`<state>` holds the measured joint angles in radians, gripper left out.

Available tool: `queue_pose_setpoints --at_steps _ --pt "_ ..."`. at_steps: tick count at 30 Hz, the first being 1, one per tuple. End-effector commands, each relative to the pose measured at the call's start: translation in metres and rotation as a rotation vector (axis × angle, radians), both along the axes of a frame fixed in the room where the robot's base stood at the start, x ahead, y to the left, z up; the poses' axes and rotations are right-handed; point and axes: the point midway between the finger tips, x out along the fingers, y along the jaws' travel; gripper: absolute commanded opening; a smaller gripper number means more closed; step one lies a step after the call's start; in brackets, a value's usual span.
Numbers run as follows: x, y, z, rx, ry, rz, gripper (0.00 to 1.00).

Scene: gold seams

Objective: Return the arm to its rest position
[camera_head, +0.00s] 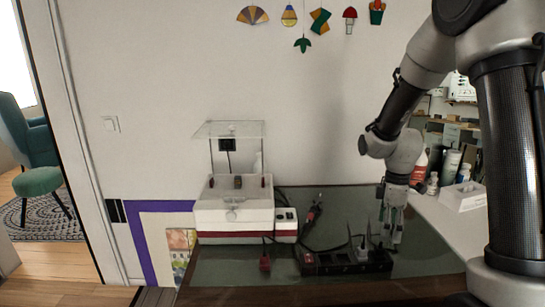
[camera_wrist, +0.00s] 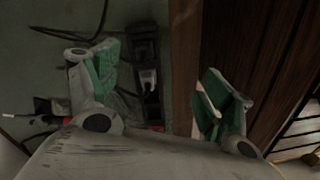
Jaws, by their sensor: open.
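My gripper (camera_head: 388,226) hangs at the end of my arm over the right part of the dark table (camera_head: 345,205), fingers pointing down. In the wrist view its two green-padded fingers (camera_wrist: 158,92) stand wide apart with nothing held between them. A black power strip (camera_head: 325,263) lies on the table just left of and below the fingers. It also shows between the fingers in the wrist view (camera_wrist: 145,48), with a light plug (camera_wrist: 148,80) in it. I cannot tell the exact height of the fingers above the strip.
A white and red machine with a raised clear lid (camera_head: 235,210) stands at the table's left. A red plug (camera_head: 265,262) and a dark cabled tool (camera_head: 314,210) lie on the table. Bottles (camera_head: 452,165) and a white box (camera_head: 462,196) stand at the right. The wall is behind.

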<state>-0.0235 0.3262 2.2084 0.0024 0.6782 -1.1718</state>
Motion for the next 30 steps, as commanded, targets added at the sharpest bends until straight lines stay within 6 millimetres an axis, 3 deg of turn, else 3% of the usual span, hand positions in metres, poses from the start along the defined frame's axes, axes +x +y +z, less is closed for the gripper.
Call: queue_pose_setpoints --at_steps 2,5,12,18,24,30 --pt "-0.019 0.000 0.000 -0.016 0.046 -0.158 0.81" --pt "-0.041 -0.001 0.018 -0.040 0.062 -0.370 0.81" --pt "-0.100 -0.004 0.085 -0.066 0.012 -0.844 0.81" --pt "-0.155 -0.007 0.139 -0.012 -0.104 -1.135 0.81" --pt "-0.194 -0.008 0.176 0.094 -0.257 -1.196 0.81" --pt "-0.205 -0.009 0.200 0.171 -0.372 -1.193 0.81"
